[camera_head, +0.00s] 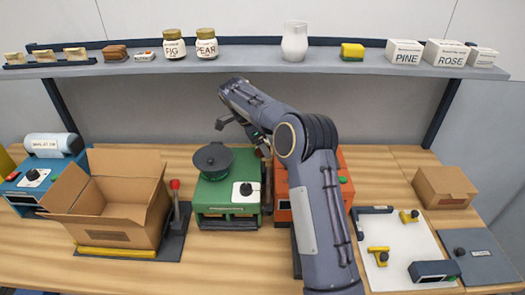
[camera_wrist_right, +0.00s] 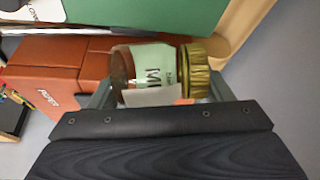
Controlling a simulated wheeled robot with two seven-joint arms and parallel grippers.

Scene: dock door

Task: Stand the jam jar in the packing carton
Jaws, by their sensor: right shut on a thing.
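A jam jar (camera_wrist_right: 150,68) with a gold lid and a pale green label starting with "M" shows in the right wrist view, lying sideways in the picture. My right gripper (camera_wrist_right: 161,88) is shut on it, with one finger at each end of the jar as seen there. In the head view my right arm reaches over the bench and its gripper (camera_head: 262,148) is by the green and orange machines; the jar is hidden or too small to tell there. The packing carton (camera_head: 128,222) stands open, flaps out, on the left of the bench. My left gripper is out of view.
The green machine (camera_head: 228,196) with a dark round top stands between carton and arm, the orange machine (camera_head: 283,200) beside it. A red-knobbed lever (camera_head: 175,200) is at the carton's right. Fig (camera_head: 173,47) and pear (camera_head: 206,45) jars stand on the shelf (camera_head: 250,62) above.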

